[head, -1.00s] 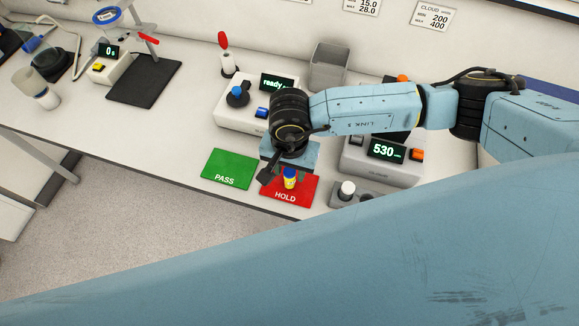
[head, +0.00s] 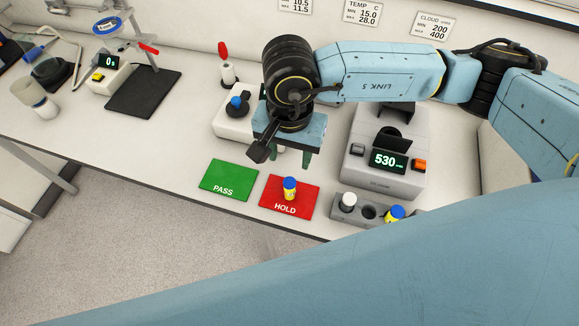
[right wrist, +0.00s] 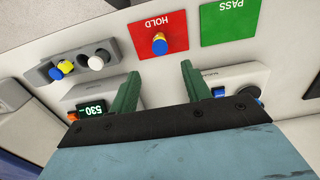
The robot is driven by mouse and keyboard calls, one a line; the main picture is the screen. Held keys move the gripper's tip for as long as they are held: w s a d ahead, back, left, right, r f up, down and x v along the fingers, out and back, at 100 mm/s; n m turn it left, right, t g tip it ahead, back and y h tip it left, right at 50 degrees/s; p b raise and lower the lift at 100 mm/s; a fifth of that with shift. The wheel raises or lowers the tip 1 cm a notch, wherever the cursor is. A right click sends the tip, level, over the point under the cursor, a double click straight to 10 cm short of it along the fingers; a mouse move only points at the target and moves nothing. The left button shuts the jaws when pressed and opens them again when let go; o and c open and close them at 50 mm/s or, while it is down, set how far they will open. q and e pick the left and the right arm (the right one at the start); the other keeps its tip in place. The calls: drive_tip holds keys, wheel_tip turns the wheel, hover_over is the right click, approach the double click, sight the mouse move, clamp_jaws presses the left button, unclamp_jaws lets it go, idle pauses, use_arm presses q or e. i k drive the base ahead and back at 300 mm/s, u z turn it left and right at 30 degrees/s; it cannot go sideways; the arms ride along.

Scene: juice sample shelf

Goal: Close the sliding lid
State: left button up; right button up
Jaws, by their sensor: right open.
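The instrument with the 530 display (head: 382,165) stands right of my right gripper. A dark part on its top (head: 392,140), with a black piece rising behind it, looks like the lid area; I cannot tell exactly how far the lid is open. In the right wrist view the instrument (right wrist: 92,106) is partly hidden behind a finger. My right gripper (head: 293,160) is open and empty, above the bench behind the red HOLD mat (head: 305,203). Its green fingers are spread in the right wrist view (right wrist: 159,74). My left gripper is not in view.
A blue-capped yellow vial (head: 290,189) stands on the HOLD mat. The green PASS mat (head: 228,180) is empty. A grey rack (head: 369,212) holds a white-capped vial (head: 348,201) and a blue-and-yellow one (head: 395,214). A white instrument (head: 232,124) stands behind my gripper.

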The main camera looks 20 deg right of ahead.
sight(408, 107)
drive_tip(key=z, duration=1.4)
